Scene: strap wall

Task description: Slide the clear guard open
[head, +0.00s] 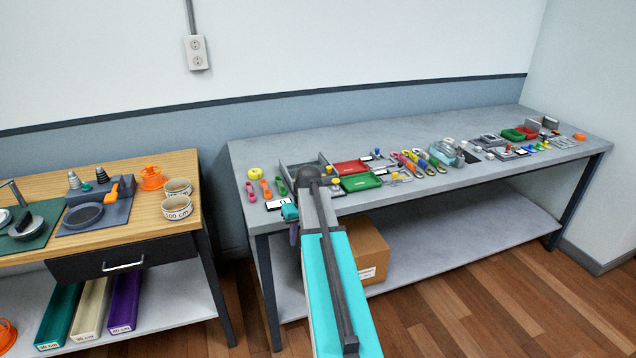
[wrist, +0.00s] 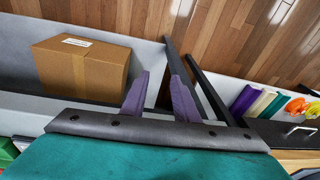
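A small pale blue, see-through piece (head: 443,150) sits on the grey bench, right of its middle, and looks like the clear guard. It is too small to tell whether it is open or shut. My gripper (head: 293,234) hangs at the bench's front left edge, well left of the guard and partly hidden by my arm. In the wrist view my gripper's two purple fingers (wrist: 159,76) are apart with nothing between them. The guard is not seen in the wrist view.
The grey bench (head: 480,185) holds red and green trays (head: 361,182), coloured straps (head: 413,163) and several small fixtures. A cardboard box (head: 367,250) stands on its lower shelf, also in the wrist view (wrist: 82,68). A wooden workbench (head: 150,215) stands at left.

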